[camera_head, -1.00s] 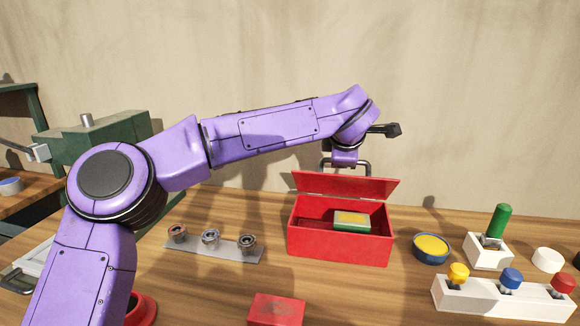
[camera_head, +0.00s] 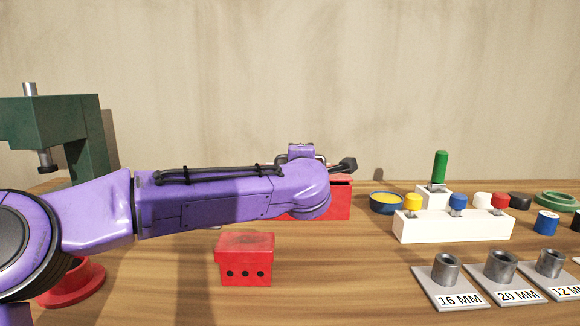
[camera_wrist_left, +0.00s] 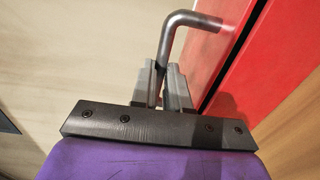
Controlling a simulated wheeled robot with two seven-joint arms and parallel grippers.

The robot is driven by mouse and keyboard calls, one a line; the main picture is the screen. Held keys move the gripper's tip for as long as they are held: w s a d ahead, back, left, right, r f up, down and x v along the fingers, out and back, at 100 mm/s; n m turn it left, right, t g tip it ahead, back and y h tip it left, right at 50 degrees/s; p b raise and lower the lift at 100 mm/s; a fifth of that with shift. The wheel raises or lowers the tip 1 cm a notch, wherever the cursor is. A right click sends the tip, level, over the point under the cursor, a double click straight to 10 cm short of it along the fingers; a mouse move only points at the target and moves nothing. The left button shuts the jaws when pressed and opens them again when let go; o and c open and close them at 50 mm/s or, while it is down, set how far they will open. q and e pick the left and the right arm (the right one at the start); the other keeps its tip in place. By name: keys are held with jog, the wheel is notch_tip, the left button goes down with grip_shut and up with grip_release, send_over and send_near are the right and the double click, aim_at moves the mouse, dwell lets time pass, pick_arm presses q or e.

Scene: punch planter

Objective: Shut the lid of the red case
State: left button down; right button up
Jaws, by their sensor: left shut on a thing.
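The red case (camera_head: 334,208) stands on the table behind my left arm, which hides most of it in the head view. Its lid (camera_head: 342,179) shows only at the right end, low over the case with a thin dark gap beneath. My left gripper (camera_wrist_left: 168,85) is shut on the grey bent metal handle (camera_wrist_left: 180,25) in the left wrist view. Red surfaces of the case (camera_wrist_left: 265,75) fill the right of that view, split by a dark line. The fingertips are hidden in the head view. My right gripper is not in view.
A small red block with three holes (camera_head: 245,265) sits in front of the arm. A white stand with coloured knobs (camera_head: 450,227) and a yellow-filled blue dish (camera_head: 386,203) are to the right. A green press (camera_head: 60,135) stands at the left.

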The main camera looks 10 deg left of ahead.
pick_arm(q)
jog(key=shift+s+d+f+b, duration=0.2)
jog(key=shift+d+f+b, duration=0.15)
jog(key=shift+f, duration=0.5)
jog(key=c, duration=1.1)
grip_release()
jog(key=v, duration=1)
jog(key=shift+s, duration=0.2)
